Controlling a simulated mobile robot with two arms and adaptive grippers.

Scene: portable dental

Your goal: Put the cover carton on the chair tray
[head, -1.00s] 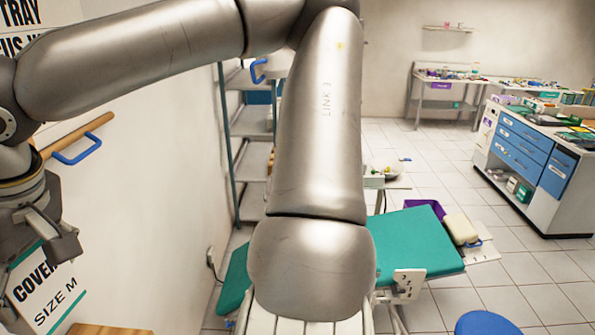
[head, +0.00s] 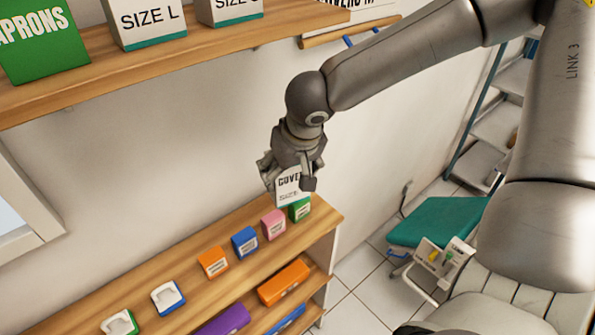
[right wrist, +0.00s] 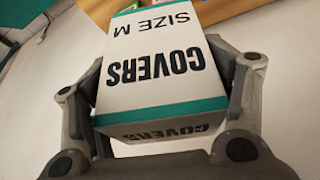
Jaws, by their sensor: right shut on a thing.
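The cover carton (head: 289,189) is white with a teal band and black lettering. My right gripper (head: 287,177) is shut on it, holding it tilted in front of the wall and above the lower wooden shelf. The carton (right wrist: 158,62) fills the middle of the right wrist view, reading COVERS SIZE M, with a finger on each side. I cannot make out the chair tray for certain. A teal padded surface (head: 432,222) and a pale unit with small yellow and green items (head: 446,260) stand at the right. My left gripper is out of view.
Small coloured boxes, including a blue one (head: 245,242), stand on the lower wooden shelf (head: 325,217). Large cartons and a green aprons box (head: 42,45) stand on the upper shelf (head: 205,53). A shelving rack (head: 500,125) stands at the right; some tiled floor is clear.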

